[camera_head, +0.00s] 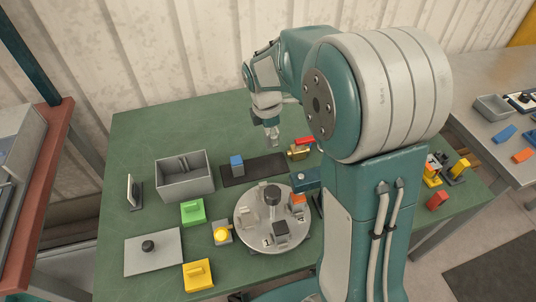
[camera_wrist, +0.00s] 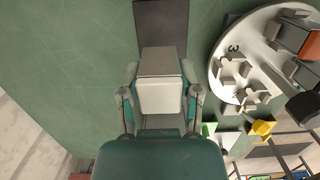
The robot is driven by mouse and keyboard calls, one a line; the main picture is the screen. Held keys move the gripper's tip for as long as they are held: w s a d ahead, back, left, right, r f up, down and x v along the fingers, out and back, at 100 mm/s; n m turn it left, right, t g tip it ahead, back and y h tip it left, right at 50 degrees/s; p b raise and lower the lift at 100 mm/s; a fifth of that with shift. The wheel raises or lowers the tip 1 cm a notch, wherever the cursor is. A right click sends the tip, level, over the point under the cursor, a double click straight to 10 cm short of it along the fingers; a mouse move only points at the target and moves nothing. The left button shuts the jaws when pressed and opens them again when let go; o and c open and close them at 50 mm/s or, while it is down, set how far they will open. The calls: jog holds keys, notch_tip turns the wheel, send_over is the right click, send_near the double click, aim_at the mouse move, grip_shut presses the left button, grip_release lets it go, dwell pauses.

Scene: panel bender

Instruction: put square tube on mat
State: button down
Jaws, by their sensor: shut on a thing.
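My gripper (camera_head: 271,122) is shut on the square tube, a grey box-shaped piece (camera_wrist: 160,62) between its fingers in the wrist view. In the head view the tube (camera_head: 273,138) is small and partly hidden by the fingers. The gripper holds it above the table, over or just behind the dark mat (camera_head: 262,172); the height is hard to tell. The mat (camera_wrist: 160,22) also shows beyond the tube in the wrist view. A blue block (camera_head: 237,165) stands at the mat's left end.
A grey open bin (camera_head: 184,190) stands left of the mat. A round turntable (camera_head: 246,230) with several fixtures is in front. A brass piece with a red handle (camera_head: 299,150) is close to the mat's right end. Green (camera_head: 193,212) and yellow (camera_head: 198,275) blocks stand nearer.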

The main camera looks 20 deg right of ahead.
send_over(273, 163)
jog(key=a, duration=0.1)
notch_tip(273, 163, down, 5)
jog(key=shift+s+a+f, duration=0.1)
jog(key=f, duration=0.1)
jog(key=d+f, duration=0.1)
jog(key=f, duration=0.1)
jog(key=shift+f, duration=0.3)
jog(key=shift+a, duration=0.3)
jog(key=shift+c, duration=1.5)
grip_release()
jog(key=shift+a, duration=0.1)
jog(key=shift+d, duration=0.2)
